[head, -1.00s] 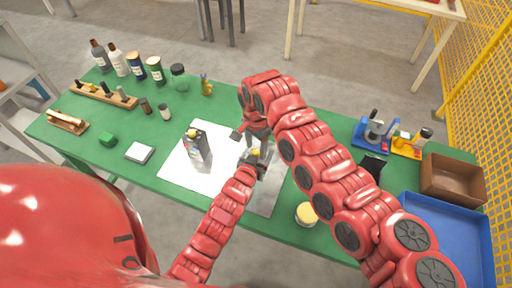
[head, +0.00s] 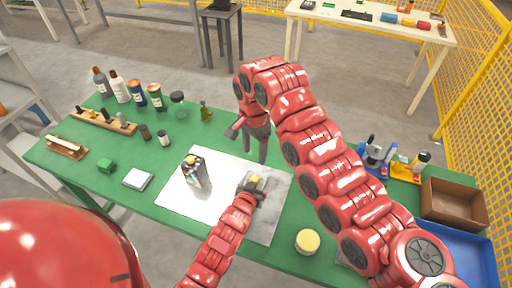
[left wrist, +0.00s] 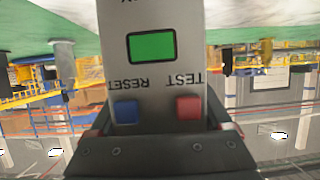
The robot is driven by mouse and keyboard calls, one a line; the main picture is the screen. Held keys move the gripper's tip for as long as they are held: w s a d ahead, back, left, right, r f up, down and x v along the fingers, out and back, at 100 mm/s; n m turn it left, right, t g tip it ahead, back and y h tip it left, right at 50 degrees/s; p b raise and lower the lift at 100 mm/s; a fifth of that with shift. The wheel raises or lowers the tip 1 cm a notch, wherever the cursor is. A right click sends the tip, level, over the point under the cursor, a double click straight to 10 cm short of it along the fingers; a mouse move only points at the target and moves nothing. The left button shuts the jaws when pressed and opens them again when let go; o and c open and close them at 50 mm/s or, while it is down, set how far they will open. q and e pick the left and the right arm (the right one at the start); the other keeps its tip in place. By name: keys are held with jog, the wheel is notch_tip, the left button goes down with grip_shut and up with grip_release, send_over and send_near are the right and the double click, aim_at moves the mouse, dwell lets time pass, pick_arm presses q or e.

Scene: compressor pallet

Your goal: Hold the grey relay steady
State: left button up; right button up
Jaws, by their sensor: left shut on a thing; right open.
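The grey relay (left wrist: 150,85) fills the middle of the left wrist view, with a green window, a blue button, a red button and upside-down TEST and RESET lettering. My left gripper (left wrist: 158,130) is shut on it. In the head view my left gripper (head: 252,186) is low over the right part of the pale sheet (head: 225,207); little of the relay can be made out there beside a yellow patch. My right gripper (head: 248,146) is open and empty, above and behind the left one, apart from the relay.
A grey upright box (head: 195,172) with a coloured top stands on the sheet, left of my left gripper. A round yellow-topped jar (head: 307,241) is near the front edge. Bottles (head: 137,93) line the back left. A brown box (head: 453,203) and blue tray (head: 462,250) are at right.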

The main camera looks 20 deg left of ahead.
pick_arm(q)
jog(key=o, duration=1.6)
jog(key=shift+c, duration=0.2)
